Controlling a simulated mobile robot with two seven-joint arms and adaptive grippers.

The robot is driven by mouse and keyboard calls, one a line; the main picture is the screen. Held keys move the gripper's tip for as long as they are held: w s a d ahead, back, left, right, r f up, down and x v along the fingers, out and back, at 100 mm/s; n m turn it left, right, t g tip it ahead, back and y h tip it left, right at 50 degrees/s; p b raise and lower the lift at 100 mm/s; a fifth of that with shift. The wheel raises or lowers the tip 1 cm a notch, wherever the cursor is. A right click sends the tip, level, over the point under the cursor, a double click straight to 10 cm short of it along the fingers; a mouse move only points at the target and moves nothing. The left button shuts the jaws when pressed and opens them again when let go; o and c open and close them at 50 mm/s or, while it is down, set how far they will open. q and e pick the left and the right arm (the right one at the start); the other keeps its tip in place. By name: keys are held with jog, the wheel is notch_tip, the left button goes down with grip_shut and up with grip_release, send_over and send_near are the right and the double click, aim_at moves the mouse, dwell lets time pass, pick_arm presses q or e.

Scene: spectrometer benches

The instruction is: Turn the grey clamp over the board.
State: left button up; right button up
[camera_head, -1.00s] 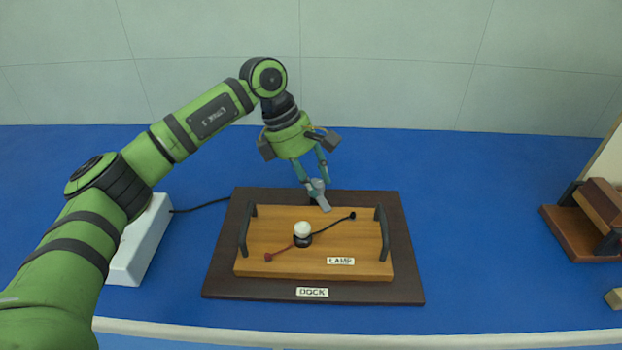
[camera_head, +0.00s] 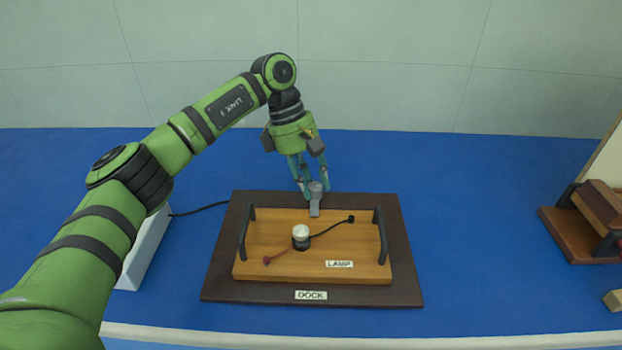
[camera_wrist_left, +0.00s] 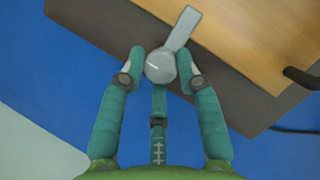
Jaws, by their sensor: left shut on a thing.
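The grey clamp (camera_head: 315,207) stands at the back edge of the wooden board (camera_head: 350,247), with its round knob on the dark dock side. Its flat arm points forward, and the tip lies over the board's rear edge. My left gripper (camera_head: 316,188) reaches down from behind, shut on the clamp's knob. In the left wrist view the two fingertips (camera_wrist_left: 162,64) hold the round grey knob from both sides, and the clamp arm (camera_wrist_left: 181,27) extends over the wood (camera_wrist_left: 255,40). The clamp's base is hidden. My right gripper is out of view.
The board, labelled LAMP, lies on the dark dock (camera_head: 240,290) with two dark handles (camera_head: 382,235), a white-topped lamp (camera_head: 300,232) and red and black leads. A white box (camera_head: 145,250) stands left. A brown rack (camera_head: 590,220) stands right.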

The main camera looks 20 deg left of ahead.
pick_arm(q)
jog(key=shift+s+d, duration=0.1)
jog(key=shift+d, duration=0.15)
jog(key=o, duration=0.8)
jog(key=shift+o, duration=1.4)
jog(key=shift+s, duration=0.1)
jog(key=shift+a+r, duration=0.15)
jog(key=v, duration=1.1)
jog(key=shift+r, duration=0.35)
